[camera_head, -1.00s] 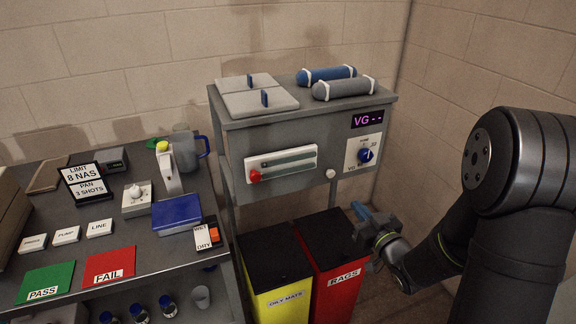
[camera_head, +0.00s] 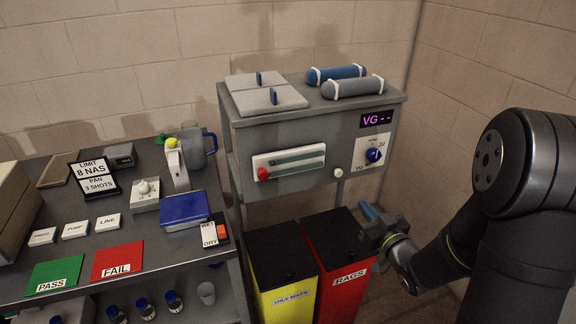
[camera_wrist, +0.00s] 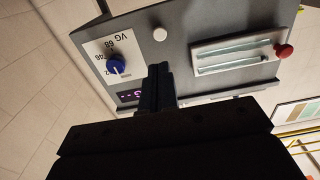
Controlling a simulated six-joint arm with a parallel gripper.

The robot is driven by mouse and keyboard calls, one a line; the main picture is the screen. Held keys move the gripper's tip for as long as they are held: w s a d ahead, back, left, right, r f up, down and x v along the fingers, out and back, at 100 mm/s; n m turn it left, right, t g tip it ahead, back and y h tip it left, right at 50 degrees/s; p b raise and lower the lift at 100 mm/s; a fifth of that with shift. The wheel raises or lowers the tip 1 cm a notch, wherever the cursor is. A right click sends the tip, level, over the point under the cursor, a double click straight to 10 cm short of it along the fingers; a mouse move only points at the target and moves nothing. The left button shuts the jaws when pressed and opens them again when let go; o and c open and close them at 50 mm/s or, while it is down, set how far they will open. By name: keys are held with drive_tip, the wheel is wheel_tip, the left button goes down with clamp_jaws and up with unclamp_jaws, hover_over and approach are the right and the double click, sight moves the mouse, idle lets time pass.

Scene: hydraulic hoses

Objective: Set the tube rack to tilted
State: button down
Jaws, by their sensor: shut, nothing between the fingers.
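What I take to be the tube rack is a white panel (camera_head: 289,162) on the front of the grey cabinet, with a clear horizontal tube and a red knob (camera_head: 263,174) at its left end. The tube lies in line with the panel, not visibly tilted. In the wrist view the panel (camera_wrist: 235,58) appears upside down, with its red knob (camera_wrist: 284,50) at right. My gripper (camera_head: 369,212) is low at the cabinet's right, above the red bin and apart from the panel. In the wrist view its dark fingers (camera_wrist: 157,78) are together and empty.
The cabinet (camera_head: 300,115) has a blue dial (camera_head: 374,155), a white round button (camera_head: 338,172) and a display reading VG. Two cylinders and lids lie on top. A yellow bin (camera_head: 283,285) and a red bin (camera_head: 340,270) stand below. A cluttered bench (camera_head: 75,260) is at left.

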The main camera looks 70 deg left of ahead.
drive_tip(key=c, duration=2.2)
unclamp_jaws()
drive_tip(key=c, duration=1.8)
unclamp_jaws()
drive_tip(key=shift+s, duration=0.1)
drive_tip(key=o, duration=0.6)
drive_tip(key=s, duration=0.1)
drive_tip(key=s+r, duration=0.1)
drive_tip(key=s, duration=0.1)
drive_tip(key=shift+s+a+r, duration=0.15)
drive_tip(key=shift+a+r, duration=0.1)
drive_tip(key=shift+r, duration=0.1)
drive_tip(key=shift+o, duration=0.2)
approach(264, 176)
drive_tip(key=a, duration=0.8)
drive_tip(key=shift+a, duration=0.1)
clamp_jaws()
